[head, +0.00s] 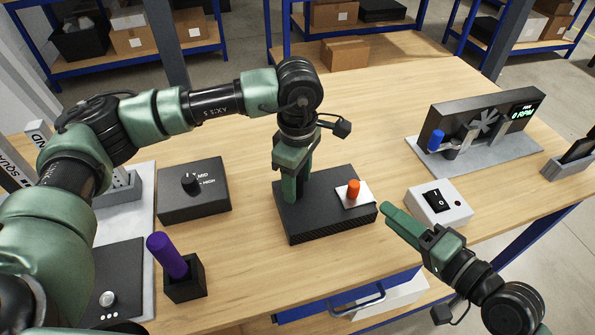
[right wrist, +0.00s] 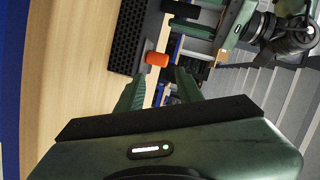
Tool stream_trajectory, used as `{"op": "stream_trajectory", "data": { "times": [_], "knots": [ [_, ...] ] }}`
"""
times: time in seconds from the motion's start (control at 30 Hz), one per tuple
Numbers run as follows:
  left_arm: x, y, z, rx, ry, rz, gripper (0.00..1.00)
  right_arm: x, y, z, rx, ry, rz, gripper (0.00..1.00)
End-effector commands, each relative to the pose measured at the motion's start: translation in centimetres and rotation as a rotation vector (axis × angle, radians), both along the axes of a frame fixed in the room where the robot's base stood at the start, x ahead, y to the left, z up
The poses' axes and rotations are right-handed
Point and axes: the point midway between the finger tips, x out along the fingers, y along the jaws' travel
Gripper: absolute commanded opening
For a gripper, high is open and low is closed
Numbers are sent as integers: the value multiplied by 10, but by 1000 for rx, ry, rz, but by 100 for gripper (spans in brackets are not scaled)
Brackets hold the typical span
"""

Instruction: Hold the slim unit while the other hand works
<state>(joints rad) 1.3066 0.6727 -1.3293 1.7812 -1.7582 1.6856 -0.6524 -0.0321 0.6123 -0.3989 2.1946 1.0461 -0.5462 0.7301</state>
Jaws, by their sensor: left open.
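The slim unit (head: 325,218) is a low black box with a textured side, lying flat on the wooden table. An orange knob (head: 353,189) stands on a white plate at its right end. My left gripper (head: 295,193) points down at the unit's left end, open; whether its fingers touch the unit I cannot tell. My right gripper (head: 392,217) is just right of the unit, its fingers apart and empty. In the right wrist view the orange knob (right wrist: 156,58) shows beyond the fingertips, beside the dark unit (right wrist: 127,38).
A white switch box (head: 455,211) stands right of the unit, near my right gripper. A black dial box (head: 194,205) is to the left, and a purple-handled tool in a black holder (head: 185,285) is at front left. A fan rig (head: 470,165) stands at back right. The table behind is clear.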

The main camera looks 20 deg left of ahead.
Motion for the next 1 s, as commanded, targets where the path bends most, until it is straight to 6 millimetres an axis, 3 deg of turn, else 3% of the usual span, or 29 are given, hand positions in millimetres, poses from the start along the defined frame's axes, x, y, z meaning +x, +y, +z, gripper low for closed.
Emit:
{"op": "stream_trajectory", "data": {
  "times": [0.23,0.4,0.43,1.0],
  "knots": [
    [0,0,-1,0,0,1,50,0,0,0,0,0,0,36],
    [0,0,0,-1,0,1,3,0,0,0,0,0,0,36],
    [0,0,0,-1,0,1,0,0,0,0,0,0,0,36],
    [0,0,0,-1,-1,2,0,0,0,0,0,0,0,36]
  ]
}}
